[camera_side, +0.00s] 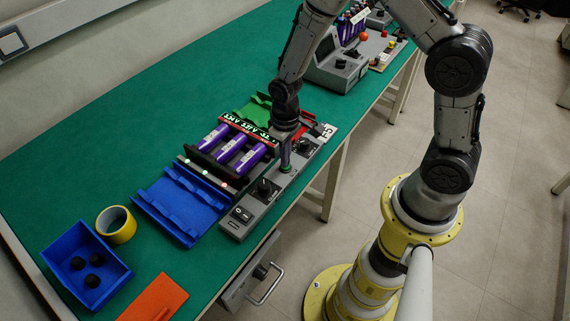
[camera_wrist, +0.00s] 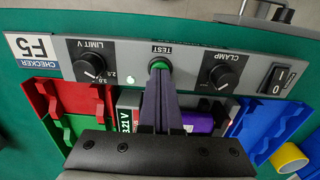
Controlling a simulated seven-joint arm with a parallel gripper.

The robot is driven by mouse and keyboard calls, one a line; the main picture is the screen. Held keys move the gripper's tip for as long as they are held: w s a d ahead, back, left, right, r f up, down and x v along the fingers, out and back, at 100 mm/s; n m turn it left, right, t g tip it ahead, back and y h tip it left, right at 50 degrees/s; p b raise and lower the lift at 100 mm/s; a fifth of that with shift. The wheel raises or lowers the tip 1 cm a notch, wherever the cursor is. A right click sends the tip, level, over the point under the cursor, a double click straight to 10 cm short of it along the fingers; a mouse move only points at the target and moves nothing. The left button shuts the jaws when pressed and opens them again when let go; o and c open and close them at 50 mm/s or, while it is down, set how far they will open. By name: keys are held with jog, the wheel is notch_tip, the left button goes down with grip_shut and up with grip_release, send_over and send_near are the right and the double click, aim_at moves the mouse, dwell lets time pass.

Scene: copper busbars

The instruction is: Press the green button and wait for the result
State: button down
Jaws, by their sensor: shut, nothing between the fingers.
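The green button (camera_wrist: 160,64) is under the TEST label on the checker's grey panel (camera_wrist: 125,55), partly hidden by my fingertips in the wrist view. My gripper (camera_wrist: 160,72) is shut and empty. Its tips overlap the button; whether it is pressed down I cannot tell. In the side view my gripper (camera_side: 286,165) points straight down at the panel. Three purple cells (camera_side: 231,148) lie side by side in the checker. A dark bar with small lit lamps (camera_side: 205,173) runs along their near ends. A display strip (camera_side: 248,133) shows lit text; part of a voltage shows in the wrist view.
The panel carries a LIMIT V knob (camera_wrist: 90,68), a CLAMP knob (camera_wrist: 224,70) and a rocker switch (camera_wrist: 278,80). A blue tray (camera_side: 183,202), a green tray (camera_side: 255,108) and a red tray (camera_wrist: 75,98) adjoin the checker. Yellow tape (camera_side: 116,224) and a blue bin (camera_side: 75,250) stand left.

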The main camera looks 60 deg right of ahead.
jog(key=shift+f, duration=0.35)
notch_tip(320, 180, up, 8)
dwell(1.1)
